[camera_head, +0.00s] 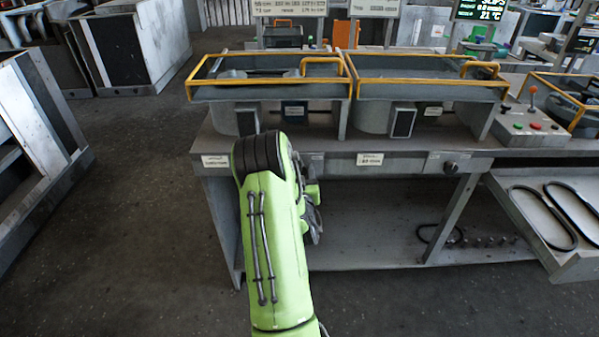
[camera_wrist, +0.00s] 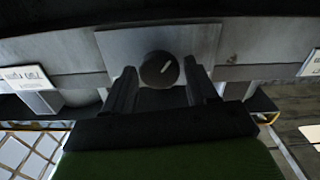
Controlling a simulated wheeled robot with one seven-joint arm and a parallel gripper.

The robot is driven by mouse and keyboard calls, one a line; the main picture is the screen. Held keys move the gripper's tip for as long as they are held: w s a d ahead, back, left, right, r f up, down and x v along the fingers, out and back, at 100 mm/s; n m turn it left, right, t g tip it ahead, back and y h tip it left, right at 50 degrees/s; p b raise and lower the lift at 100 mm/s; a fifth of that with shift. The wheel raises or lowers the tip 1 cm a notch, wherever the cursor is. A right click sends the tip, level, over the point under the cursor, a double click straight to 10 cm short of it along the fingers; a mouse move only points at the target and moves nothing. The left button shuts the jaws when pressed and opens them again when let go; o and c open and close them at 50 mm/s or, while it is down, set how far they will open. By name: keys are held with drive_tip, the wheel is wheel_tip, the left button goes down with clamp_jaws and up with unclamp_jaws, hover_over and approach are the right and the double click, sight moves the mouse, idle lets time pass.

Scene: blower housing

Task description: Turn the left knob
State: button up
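A round black knob (camera_wrist: 159,69) with a pale pointer mark sits on a grey plate (camera_wrist: 205,43) in the wrist view. The mark points up and to the right. My gripper (camera_wrist: 160,80) is open, with one finger on each side of the knob. A gap shows between each finger and the knob, so I see no contact. In the head view my green arm hides this knob and most of the gripper. Another dark knob (camera_head: 451,167) shows on the bench front further right.
The workbench (camera_head: 400,148) carries grey housings with yellow-railed frames (camera_head: 425,83). Label plates (camera_head: 369,159) sit along its front edge. A tray with black belts (camera_head: 545,215) juts out at the right. Floor at the left (camera_head: 130,220) is clear.

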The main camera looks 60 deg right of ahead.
drive_tip(key=c, duration=0.7)
drive_tip(key=shift+m+p, duration=0.35)
drive_tip(key=shift+m, duration=1.05)
drive_tip(key=shift+c, duration=0.2)
drive_tip(key=o, duration=1.1)
drive_tip(key=shift+c, duration=0.2)
